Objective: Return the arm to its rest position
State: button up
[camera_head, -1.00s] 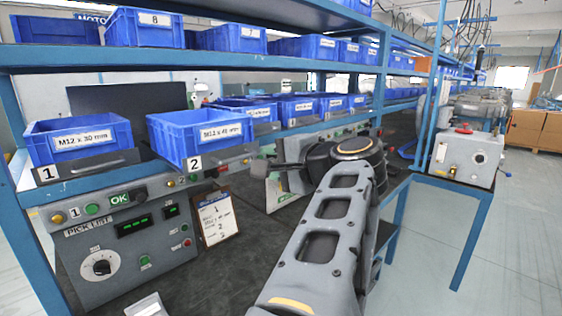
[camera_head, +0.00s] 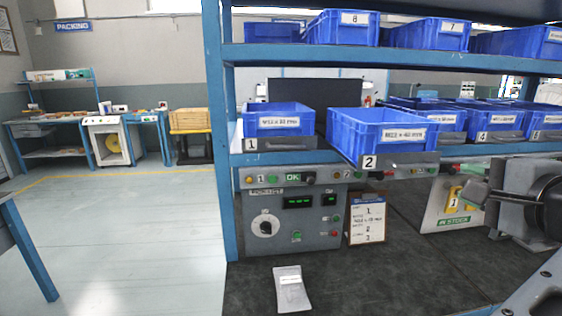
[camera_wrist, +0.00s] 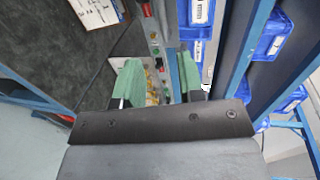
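My gripper (camera_wrist: 158,75) shows in the wrist view as two green finger pads standing apart. Nothing is held between them; the bench's front and a yellow patch show through the gap. In the head view my arm is at the right edge, folded and partly cut off by the frame, beside the in-stock board (camera_head: 448,212).
Blue bins such as bin 1 (camera_head: 278,120) and bin 2 (camera_head: 376,134) stand on the rack above the pick-list panel (camera_head: 292,217). A clipboard (camera_head: 367,222) leans beside the panel. A small pouch (camera_head: 291,288) lies on the dark bench. Open floor (camera_head: 120,235) is at left.

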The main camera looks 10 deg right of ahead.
jog(key=w+a+f+n+g+y+p, duration=0.3)
jog(key=w+f+p, duration=0.1)
jog(key=w+p, duration=0.15)
jog(key=s+a+f+n+g+h+p, duration=0.1)
jog(key=a+f+n+g+p, duration=0.3)
jog(key=a+n, duration=0.4)
jog(key=s+a+f+n+g+h+p, duration=0.1)
jog(key=a+f+n+g+p, duration=0.4)
jog(key=a+f+n+p, duration=0.1)
jog(key=a+f+n, duration=0.1)
jog(key=a+f, duration=0.1)
jog(key=a, duration=0.1)
jog(key=shift+s+a+n, duration=0.3)
jog(key=shift+a+n, duration=0.05)
jog(key=shift+n, duration=0.05)
